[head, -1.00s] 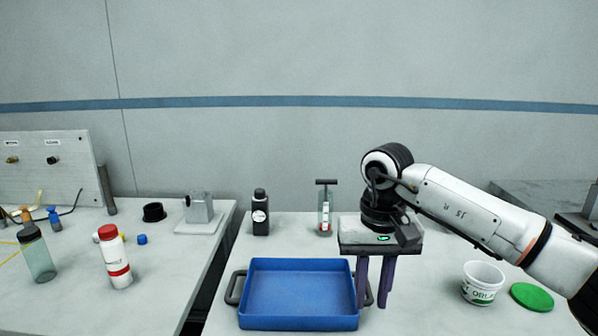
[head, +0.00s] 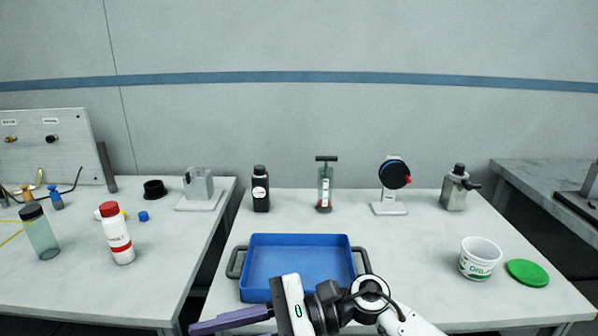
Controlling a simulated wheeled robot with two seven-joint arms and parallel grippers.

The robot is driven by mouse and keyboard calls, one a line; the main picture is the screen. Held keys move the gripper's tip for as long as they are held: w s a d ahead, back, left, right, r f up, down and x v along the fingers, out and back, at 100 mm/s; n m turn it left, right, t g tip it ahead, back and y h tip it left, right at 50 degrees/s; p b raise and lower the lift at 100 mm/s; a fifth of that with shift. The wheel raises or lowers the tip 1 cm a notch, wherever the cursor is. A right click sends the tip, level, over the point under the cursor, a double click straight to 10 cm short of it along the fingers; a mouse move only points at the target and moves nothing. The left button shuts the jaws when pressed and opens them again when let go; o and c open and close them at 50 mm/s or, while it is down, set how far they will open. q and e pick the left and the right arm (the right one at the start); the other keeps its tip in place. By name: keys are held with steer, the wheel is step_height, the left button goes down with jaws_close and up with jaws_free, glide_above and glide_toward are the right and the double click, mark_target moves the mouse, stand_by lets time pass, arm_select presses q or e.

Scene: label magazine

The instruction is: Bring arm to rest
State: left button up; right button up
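My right arm reaches in from the bottom right in the head view. Its gripper (head: 195,329) is low at the bottom edge, in front of the blue tray, with its purple fingers pointing left. The fingers are seen from the side and overlap, so I cannot tell the gap between them. I see nothing held in them. The gripper body covers part of the tray's near edge. My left gripper is not in view.
The blue tray (head: 298,240) is empty. Behind it stand a black bottle (head: 260,190), a plunger-topped container (head: 325,187), a round-headed stand (head: 392,180) and a grey flask (head: 455,190). At right are a white tub (head: 480,258) and green lid (head: 527,273).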

steer(key=w+d+m+t+y, duration=0.2)
steer(key=m+t, duration=0.4)
steer(key=m, duration=0.4)
steer(key=w+d+m+t+y, duration=0.25)
steer(key=m+t, duration=0.35)
steer(key=m, duration=0.5)
steer(key=w+d+f+m+t+h, duration=0.2)
steer(key=d+f+m+t+h, duration=0.8)
steer(key=m, duration=1)
steer(key=s+d+f+m+g+h, duration=0.4)
steer(key=s+d+f+m, duration=0.3)
steer(key=f, duration=0.4)
steer(key=s+d+f+m+g+h, duration=0.4)
steer(key=s+d+f+m+g, duration=0.2)
steer(key=s+f+m, duration=0.3)
steer(key=s+d+f, duration=0.1)
steer(key=s+f, duration=0.1)
steer(key=s, duration=0.1)
steer(key=shift+s+d+f, duration=0.2)
